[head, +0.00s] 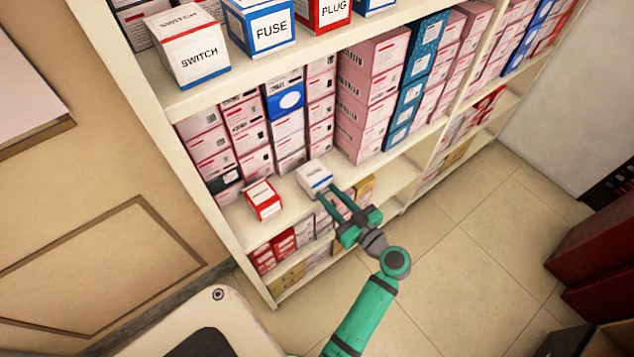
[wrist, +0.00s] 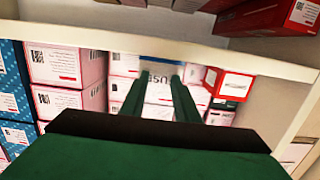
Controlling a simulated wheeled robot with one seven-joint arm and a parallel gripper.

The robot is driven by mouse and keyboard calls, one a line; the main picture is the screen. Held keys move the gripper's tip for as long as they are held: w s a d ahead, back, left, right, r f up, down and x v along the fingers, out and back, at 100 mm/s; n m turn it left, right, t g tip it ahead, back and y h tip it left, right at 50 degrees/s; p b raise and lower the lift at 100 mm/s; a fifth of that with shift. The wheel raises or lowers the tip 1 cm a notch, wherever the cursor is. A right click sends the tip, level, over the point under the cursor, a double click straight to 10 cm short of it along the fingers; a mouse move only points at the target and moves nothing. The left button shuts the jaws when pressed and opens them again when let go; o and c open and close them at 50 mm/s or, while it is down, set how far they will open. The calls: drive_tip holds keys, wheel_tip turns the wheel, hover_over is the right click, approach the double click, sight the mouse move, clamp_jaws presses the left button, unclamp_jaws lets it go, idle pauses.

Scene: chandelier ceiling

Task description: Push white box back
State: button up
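The small white box (head: 314,176), with a blue stripe along its lower front, sits near the front edge of the middle shelf (head: 285,202). It stands forward of the rows of boxes behind it. My gripper (head: 328,192) is open, its two long fingers parted and empty, with the tips at the front of the white box. I cannot tell whether they touch it. In the wrist view my gripper (wrist: 153,80) points at the white box (wrist: 160,62), which is partly hidden by the fingers.
A red box with a white label (head: 263,200) stands left of the white box, near the shelf edge. Stacked pink boxes (head: 372,95) stand behind and to the right. The upper shelf (head: 200,95) overhangs with switch and fuse boxes.

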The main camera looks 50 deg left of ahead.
sight(324, 189)
drive_tip(key=shift+w+a, duration=0.1)
drive_tip(key=shift+a, duration=1.45)
drive_tip(key=shift+d+r, duration=0.35)
drive_tip(key=shift+r, duration=0.25)
drive_tip(key=shift+d+r, duration=0.25)
drive_tip(key=shift+r, duration=0.2)
drive_tip(key=shift+d+r, duration=0.2)
drive_tip(key=shift+r, duration=0.25)
drive_tip(key=s+d, duration=0.1)
drive_tip(key=d, duration=1.4)
drive_tip(key=shift+s, duration=0.15)
